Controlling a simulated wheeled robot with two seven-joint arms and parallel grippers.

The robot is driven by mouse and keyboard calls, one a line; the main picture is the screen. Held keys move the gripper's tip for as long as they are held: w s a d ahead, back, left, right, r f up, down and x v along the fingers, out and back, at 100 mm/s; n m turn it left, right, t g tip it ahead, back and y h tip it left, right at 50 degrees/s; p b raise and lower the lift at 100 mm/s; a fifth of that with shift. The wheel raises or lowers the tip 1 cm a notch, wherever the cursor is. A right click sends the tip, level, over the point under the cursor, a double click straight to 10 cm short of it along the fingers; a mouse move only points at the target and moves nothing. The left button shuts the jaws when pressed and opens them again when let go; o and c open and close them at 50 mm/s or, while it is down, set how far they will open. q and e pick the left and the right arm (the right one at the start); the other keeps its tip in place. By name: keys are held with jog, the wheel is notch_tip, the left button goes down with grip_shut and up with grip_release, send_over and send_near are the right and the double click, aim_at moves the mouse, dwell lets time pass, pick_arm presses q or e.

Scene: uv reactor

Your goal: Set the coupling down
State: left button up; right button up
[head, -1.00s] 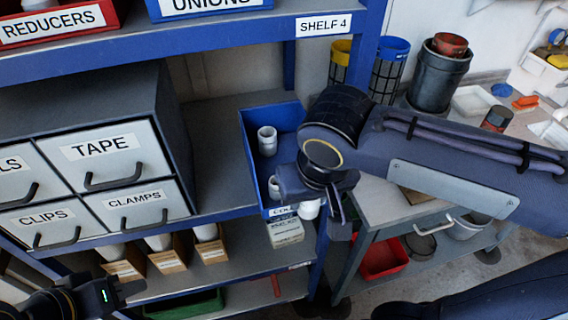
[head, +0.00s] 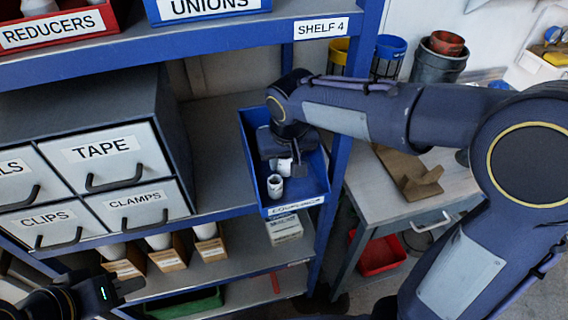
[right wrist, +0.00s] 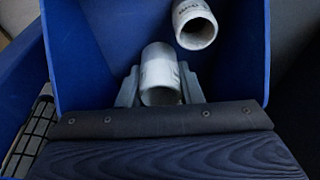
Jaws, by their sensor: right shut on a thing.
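The blue couplings bin (head: 247,140) stands on the middle shelf, its label partly readable. My right gripper (head: 290,168) reaches down inside it, shut on a white coupling (head: 285,164). In the right wrist view the held coupling (right wrist: 160,75) sits between the two grey fingers (right wrist: 158,88). Whether it touches the bin floor cannot be told. Another white coupling (head: 275,186) stands in the bin close by, apart from the held one; a loose coupling also shows in the right wrist view (right wrist: 195,24). My left gripper (head: 120,290) is low at the left, away from the bin; its jaw opening is unclear.
A grey drawer cabinet (head: 172,120) stands left of the bin, with bare shelf between. The upper shelf edge (head: 200,45) and a blue post (head: 345,165) bound the space. A workbench (head: 360,200) with a brown wooden piece (head: 405,172) stands at the right.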

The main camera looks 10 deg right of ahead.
jog(key=shift+f, duration=0.9)
jog(key=shift+f, duration=0.2)
jog(key=o, duration=1)
jog(key=shift+r, duration=0.15)
jog(key=shift+r, duration=0.3)
jog(key=v, duration=0.7)
jog(key=shift+s+p, duration=0.1)
jog(key=shift+p, duration=0.25)
